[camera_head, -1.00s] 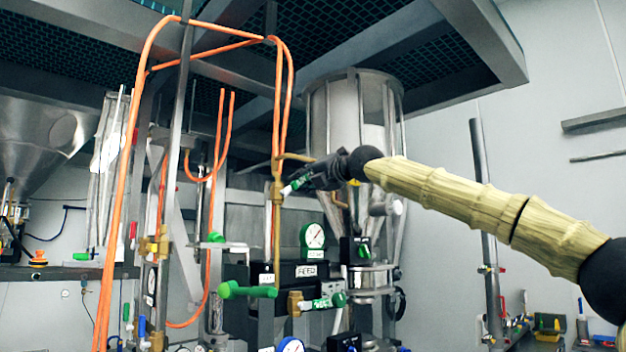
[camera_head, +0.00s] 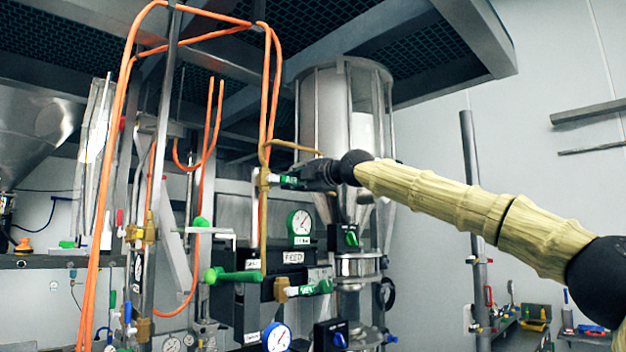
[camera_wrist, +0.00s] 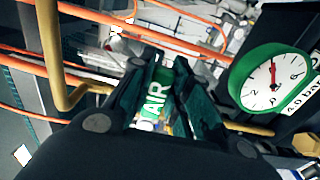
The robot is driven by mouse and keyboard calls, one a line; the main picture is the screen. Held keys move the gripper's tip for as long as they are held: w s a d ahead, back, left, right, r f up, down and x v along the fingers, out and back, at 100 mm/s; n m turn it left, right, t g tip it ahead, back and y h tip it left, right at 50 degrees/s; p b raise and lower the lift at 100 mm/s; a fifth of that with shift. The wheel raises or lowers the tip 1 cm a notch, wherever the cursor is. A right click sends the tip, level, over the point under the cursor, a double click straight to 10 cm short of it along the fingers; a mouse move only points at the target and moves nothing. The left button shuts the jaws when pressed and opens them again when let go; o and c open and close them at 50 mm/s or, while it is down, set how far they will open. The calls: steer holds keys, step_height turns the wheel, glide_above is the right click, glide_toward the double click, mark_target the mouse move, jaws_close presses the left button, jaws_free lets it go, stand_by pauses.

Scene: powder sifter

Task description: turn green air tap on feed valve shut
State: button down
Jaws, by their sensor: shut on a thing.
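The green air tap (camera_head: 290,181) sits on a brass fitting (camera_head: 264,181) on the thin brass pipe above the feed valve block (camera_head: 288,257). Its lever points right from the fitting, about level in the head view. My gripper (camera_head: 299,180) is shut on this lever. In the wrist view the green lever with white "AIR" lettering (camera_wrist: 156,98) lies between the two dark fingers (camera_wrist: 162,98). The fingers hide part of the lever.
A green-rimmed gauge (camera_head: 300,224) stands just below my gripper. Below are a green handle (camera_head: 235,276) and another green-handled tap (camera_head: 310,288). Orange hoses (camera_head: 270,90) run left of the gripper. A steel hopper (camera_head: 322,110) stands behind it. Open room lies at the right.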

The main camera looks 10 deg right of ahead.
stand_by(0.5)
steer(key=c, duration=1.3)
jaws_free()
steer(key=shift+s+d, duration=0.1)
steer(key=v, duration=1.1)
steer(key=shift+s+d+f, duration=0.15)
steer(key=shift+s+d, duration=0.1)
steer(key=shift+s, duration=0.05)
steer(key=shift+a, duration=0.1)
